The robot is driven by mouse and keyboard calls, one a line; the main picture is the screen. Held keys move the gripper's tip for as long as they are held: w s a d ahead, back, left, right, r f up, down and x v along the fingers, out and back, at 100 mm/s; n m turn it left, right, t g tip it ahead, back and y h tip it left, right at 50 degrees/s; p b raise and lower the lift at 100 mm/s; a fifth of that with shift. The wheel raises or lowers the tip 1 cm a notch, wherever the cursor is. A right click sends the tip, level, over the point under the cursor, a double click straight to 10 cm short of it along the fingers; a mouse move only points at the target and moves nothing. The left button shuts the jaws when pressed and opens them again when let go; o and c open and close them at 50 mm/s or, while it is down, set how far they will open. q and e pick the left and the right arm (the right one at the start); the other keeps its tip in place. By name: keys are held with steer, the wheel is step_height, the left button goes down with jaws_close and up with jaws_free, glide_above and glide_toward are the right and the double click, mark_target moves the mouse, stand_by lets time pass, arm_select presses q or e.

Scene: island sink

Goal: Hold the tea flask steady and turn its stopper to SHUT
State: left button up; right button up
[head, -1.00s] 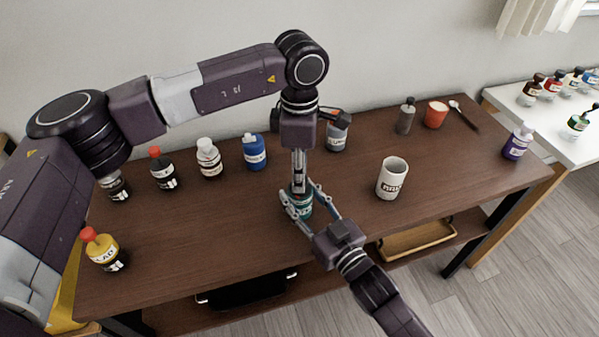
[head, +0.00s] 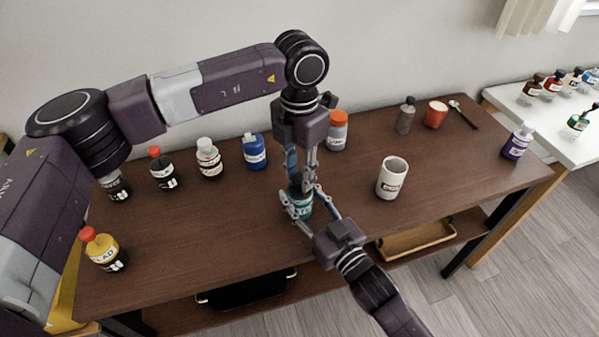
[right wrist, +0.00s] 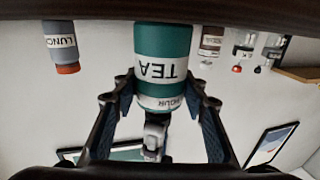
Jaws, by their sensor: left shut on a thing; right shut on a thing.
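The teal tea flask (head: 304,211) stands upright near the front middle of the table. In the right wrist view the flask (right wrist: 163,50) appears upside down, with a white TEA label and a second, partly covered pale band. My right gripper (head: 299,203) is shut on the flask's body from the front; its fingers (right wrist: 161,88) flank it in the right wrist view. My left gripper (head: 302,178) points down from above and is shut on the stopper, which its fingers mostly hide. Its grey fingers also show in the right wrist view (right wrist: 156,135). I cannot read the stopper's setting.
A white mug (head: 391,180) stands to the right. A grey flask with an orange cap (head: 337,131) and a blue bottle (head: 254,152) stand behind. A yellow, red-capped bottle (head: 104,250) is front left. The table between it and the flask is clear.

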mark_target(300, 178)
arm_select(q)
steer(key=shift+n, duration=0.6)
steer(key=o, duration=1.2)
steer(key=shift+c, duration=0.2)
steer(key=shift+r, duration=0.1)
step_height(300, 178, up, 12)
